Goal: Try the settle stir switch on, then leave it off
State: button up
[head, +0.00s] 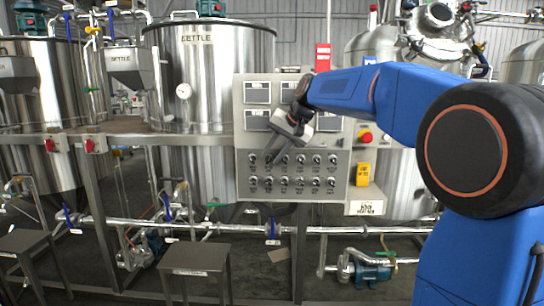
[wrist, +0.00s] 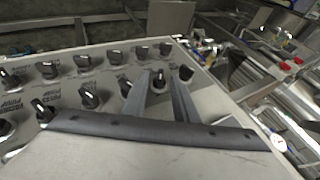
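The switch panel (head: 241,140) carries two rows of black rotary switches under several display windows. My gripper (head: 271,159) reaches in from the right to the upper row, near its left end. In the wrist view my gripper (wrist: 158,93) has its two fingers apart, one on each side of a black switch with a white pointer (wrist: 159,78). I cannot tell whether the fingers touch it. Its label is not readable, so I cannot confirm that it is the settle stir switch. The fingers partly hide the neighbouring switches.
A steel tank marked SETTLE (head: 215,70) stands behind the panel. A red emergency button (head: 366,137) and a yellow tag (head: 363,174) are right of the switches. Other switches (wrist: 90,97) sit close beside my fingers. A low stool (head: 196,256) stands in front.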

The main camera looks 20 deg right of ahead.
jog(key=shift+w+a+f, duration=0.1)
jog(key=shift+w+f, duration=0.05)
jog(key=shift+f, duration=0.1)
jog(key=shift+c, duration=0.7)
grip_shut()
